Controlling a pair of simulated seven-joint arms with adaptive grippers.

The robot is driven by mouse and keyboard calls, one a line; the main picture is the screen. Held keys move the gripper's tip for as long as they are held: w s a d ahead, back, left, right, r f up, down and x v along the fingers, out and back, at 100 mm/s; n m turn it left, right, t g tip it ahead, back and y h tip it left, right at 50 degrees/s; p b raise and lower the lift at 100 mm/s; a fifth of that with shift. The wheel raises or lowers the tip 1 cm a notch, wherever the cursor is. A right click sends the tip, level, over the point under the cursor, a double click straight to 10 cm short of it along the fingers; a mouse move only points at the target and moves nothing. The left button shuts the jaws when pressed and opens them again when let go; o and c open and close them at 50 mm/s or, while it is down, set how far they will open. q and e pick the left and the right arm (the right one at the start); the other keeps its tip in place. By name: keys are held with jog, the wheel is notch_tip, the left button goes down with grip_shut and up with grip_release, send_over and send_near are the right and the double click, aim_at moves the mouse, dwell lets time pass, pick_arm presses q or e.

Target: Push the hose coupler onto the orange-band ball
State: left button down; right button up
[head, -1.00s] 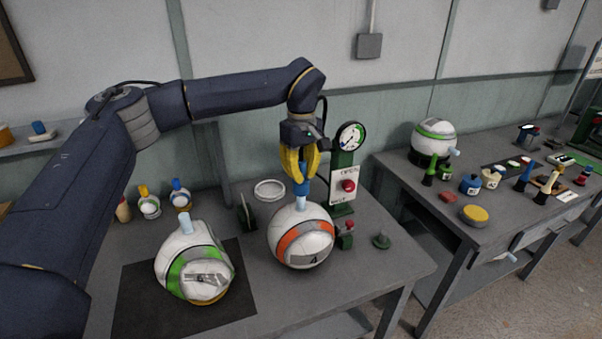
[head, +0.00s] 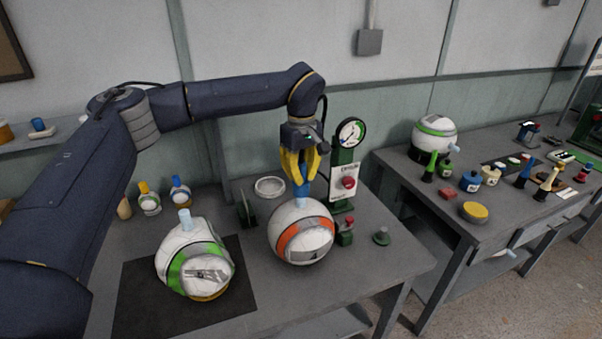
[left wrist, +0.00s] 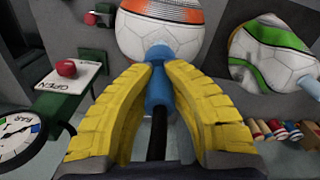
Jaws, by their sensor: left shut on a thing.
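The orange-band ball (head: 290,243) stands on the table, its light-blue stem (head: 302,202) pointing up. My left gripper (head: 302,182) is above it, its yellow fingers shut on the blue hose coupler (head: 303,190). In the left wrist view the coupler (left wrist: 158,92) sits between the fingers, in line with the stem (left wrist: 158,52) and meeting it; the ball (left wrist: 165,30) is beyond. How deep the stem goes into the coupler is hidden. My right gripper is not in view.
A green pressure gauge stand (head: 343,150) with a red button rises close right of the ball. A green-band ball (head: 193,258) rests on a dark mat (head: 137,295) to the left. A white ring (head: 269,187) lies behind. The table's front right is clear.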

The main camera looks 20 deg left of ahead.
pick_arm(q)
jog(key=shift+f, duration=1.25)
jog(key=c, duration=1.4)
grip_release()
notch_tip(320, 180, up, 12)
jog(key=shift+f, duration=0.1)
jog(key=shift+d, duration=0.1)
